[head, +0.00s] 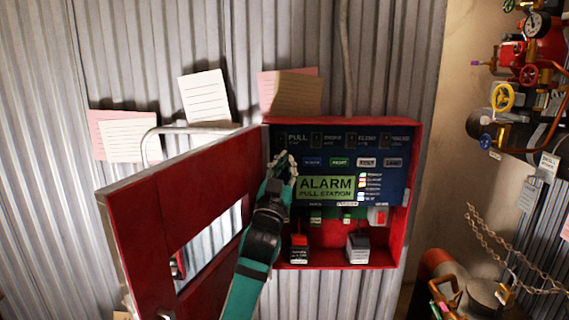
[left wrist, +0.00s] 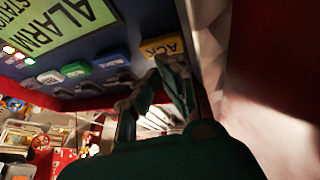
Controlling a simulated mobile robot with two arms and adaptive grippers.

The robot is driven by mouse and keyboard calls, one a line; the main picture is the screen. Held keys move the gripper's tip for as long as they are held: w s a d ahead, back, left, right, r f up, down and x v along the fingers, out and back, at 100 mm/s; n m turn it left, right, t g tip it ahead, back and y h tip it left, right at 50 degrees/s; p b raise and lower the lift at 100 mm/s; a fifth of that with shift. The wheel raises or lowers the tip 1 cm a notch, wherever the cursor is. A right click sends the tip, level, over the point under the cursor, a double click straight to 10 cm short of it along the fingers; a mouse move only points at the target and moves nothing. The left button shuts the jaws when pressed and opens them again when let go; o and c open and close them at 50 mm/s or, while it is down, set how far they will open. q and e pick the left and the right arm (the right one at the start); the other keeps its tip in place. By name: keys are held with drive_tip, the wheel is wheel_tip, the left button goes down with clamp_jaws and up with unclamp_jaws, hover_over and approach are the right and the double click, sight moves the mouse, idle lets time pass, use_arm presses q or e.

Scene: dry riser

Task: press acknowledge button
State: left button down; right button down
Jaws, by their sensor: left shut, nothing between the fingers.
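The yellow acknowledge button (left wrist: 162,46), marked ACK, shows in the left wrist view at the end of a row of buttons on the dark blue panel (left wrist: 110,25). In the head view it cannot be made out and seems hidden behind my left gripper (head: 284,163). My left gripper is shut and empty, at the left side of the open red alarm box. In the left wrist view its fingertips (left wrist: 166,68) are right by the edge of the button. I cannot tell whether they touch it. My right gripper is not in view.
The red box door (head: 150,215) stands open to the left, close beside my left arm. A green ALARM label (head: 325,188), other buttons and small lights are on the panel. Two small blocks (head: 299,249) (head: 358,248) stand at the box bottom. Pipes and gauges are at right.

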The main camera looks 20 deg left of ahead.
use_arm(q)
drive_tip(key=shift+w+a, duration=0.15)
drive_tip(key=shift+w, duration=0.35)
idle(0.4)
drive_tip(key=shift+s, duration=0.1)
drive_tip(key=shift+s+d, duration=0.3)
drive_tip(key=shift+s, duration=0.5)
drive_tip(key=s+p, duration=0.1)
drive_tip(key=s, duration=0.1)
drive_tip(key=s+d+p, duration=0.1)
drive_tip(key=s, duration=0.1)
drive_tip(key=shift+s+d, duration=0.2)
drive_tip(key=shift+s, duration=0.2)
idle(0.5)
